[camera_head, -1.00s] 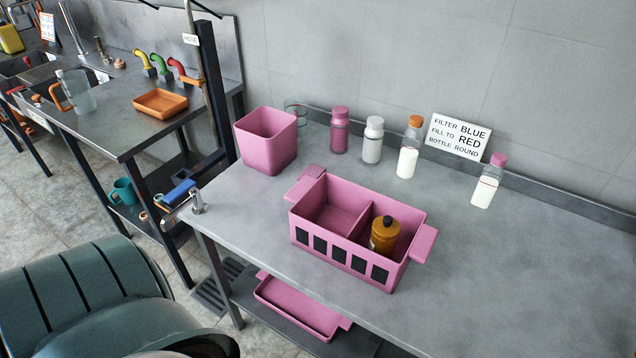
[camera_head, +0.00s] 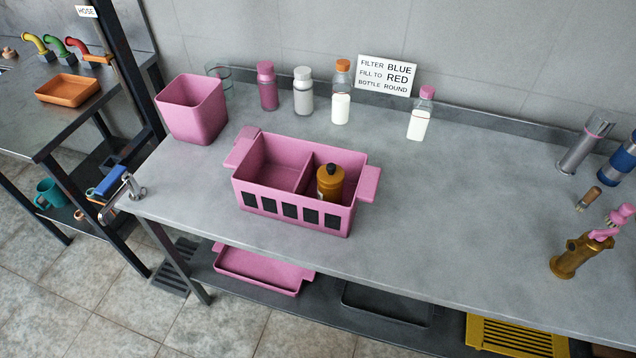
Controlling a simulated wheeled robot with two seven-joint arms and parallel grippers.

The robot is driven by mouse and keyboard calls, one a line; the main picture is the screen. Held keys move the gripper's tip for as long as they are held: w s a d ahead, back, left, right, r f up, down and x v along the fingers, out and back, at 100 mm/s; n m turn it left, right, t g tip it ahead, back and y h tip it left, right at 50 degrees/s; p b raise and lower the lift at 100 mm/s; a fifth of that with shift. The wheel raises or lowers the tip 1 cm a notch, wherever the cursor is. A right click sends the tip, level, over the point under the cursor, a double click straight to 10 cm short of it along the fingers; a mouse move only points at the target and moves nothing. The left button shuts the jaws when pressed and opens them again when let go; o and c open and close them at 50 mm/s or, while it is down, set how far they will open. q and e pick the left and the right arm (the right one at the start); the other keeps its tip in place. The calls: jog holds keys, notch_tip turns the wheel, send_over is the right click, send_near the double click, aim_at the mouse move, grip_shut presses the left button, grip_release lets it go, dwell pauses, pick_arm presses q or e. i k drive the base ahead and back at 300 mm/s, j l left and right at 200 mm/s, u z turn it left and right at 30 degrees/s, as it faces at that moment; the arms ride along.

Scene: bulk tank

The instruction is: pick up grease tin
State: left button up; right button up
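I see nothing that I can surely name as the grease tin. A small amber container (camera_head: 330,183) with a black cap stands upright in the right compartment of a pink divided caddy (camera_head: 292,209) on the grey bench. Its lower part is hidden by the caddy wall. Neither of my grippers is in view.
The grey bench (camera_head: 450,220) is clear right of the caddy. A pink bin (camera_head: 192,108), several bottles and a sign (camera_head: 387,75) stand along the back. A pink tray (camera_head: 258,272) and a yellow slatted tray (camera_head: 515,338) are below. An orange tray (camera_head: 68,88) sits on the left counter.

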aim_at(334, 195)
jog(key=k+j+z, duration=0.1)
jog(key=j+z, duration=0.25)
jog(key=k+j+z, duration=0.15)
jog(key=j+z, duration=0.2)
jog(key=k+j+z, duration=0.2)
jog(key=z, duration=0.15)
jog(key=j, duration=0.1)
